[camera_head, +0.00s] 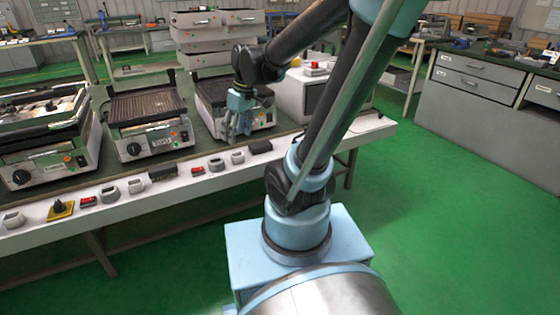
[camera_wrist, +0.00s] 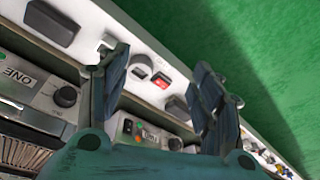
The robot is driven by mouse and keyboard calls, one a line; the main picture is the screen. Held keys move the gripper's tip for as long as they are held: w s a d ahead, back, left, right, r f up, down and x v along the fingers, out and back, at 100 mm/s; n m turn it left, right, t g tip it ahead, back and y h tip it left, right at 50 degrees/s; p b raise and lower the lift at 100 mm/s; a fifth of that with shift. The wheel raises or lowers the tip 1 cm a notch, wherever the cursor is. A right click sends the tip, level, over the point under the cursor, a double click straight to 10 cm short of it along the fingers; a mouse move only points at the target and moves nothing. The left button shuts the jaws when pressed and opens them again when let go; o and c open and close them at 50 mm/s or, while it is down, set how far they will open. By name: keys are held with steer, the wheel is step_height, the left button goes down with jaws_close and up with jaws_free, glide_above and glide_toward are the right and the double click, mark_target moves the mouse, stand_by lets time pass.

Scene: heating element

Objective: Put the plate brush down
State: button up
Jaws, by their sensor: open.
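No thing is held in my gripper (camera_head: 238,132), which hangs in front of the right-hand grill (camera_head: 209,92), above the white front ledge. In the wrist view its two fingers (camera_wrist: 162,62) are spread apart with nothing between them. Dark blocks lie on the ledge: one (camera_head: 161,172) left of my gripper and one (camera_head: 260,147) to its right. The wrist view also shows a dark block (camera_wrist: 52,22) at upper left and a smaller one (camera_wrist: 177,106) by the right finger. I cannot tell for certain which is the plate brush.
Red switches (camera_head: 197,170) and grey knobs (camera_head: 216,164) line the ledge near the dark blocks. A middle grill (camera_head: 147,112) and a left grill (camera_head: 48,150) stand on the bench. A white box (camera_head: 302,95) is right of my gripper. Green floor is clear at right.

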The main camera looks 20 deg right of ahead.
steer(key=s+d+f+m+h, duration=0.1)
steer(key=s+d+f+m, duration=0.1)
steer(key=s+d+m, duration=0.2)
steer(key=s+d+f+m+h, duration=0.1)
steer(key=s+d+f+m, duration=0.2)
steer(key=s+d, duration=0.4)
steer(key=shift+s+d+f+m+t, duration=0.3)
steer(key=shift+s+m+t, duration=0.1)
steer(key=shift+s+m, duration=0.4)
steer(key=shift+w+f, duration=0.15)
steer(key=shift+w, duration=0.25)
steer(key=shift+o, duration=0.3)
